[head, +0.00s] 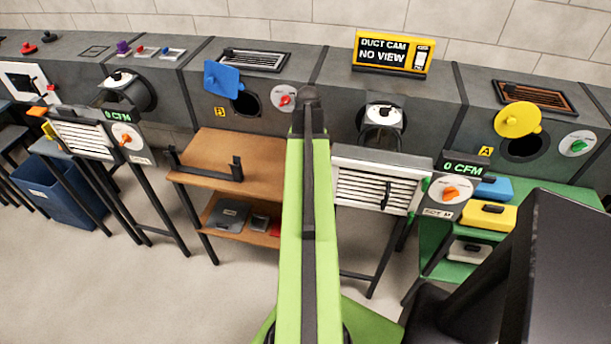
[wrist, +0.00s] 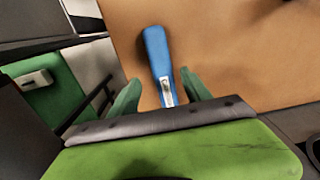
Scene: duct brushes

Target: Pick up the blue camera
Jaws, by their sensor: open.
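The blue camera (wrist: 158,60) shows in the wrist view as a long, narrow blue body with a pale metallic part at its lower end. It lies over a brown wooden surface (wrist: 230,60). My gripper (wrist: 160,77) is open, with one green finger on each side of the blue body. The lower end lies between the fingers, near the grey palm edge. I cannot tell whether the fingers touch it. In the head view my green arm hides the gripper and this blue thing.
A wooden table (head: 262,150) with a lower shelf stands left of my arm. A green rack (head: 432,240) at right holds blue (head: 494,188), yellow (head: 488,217) and grey (head: 468,250) items. Grey ducts (head: 330,100) run along the back. A louvred unit (head: 375,185) stands close right of my arm.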

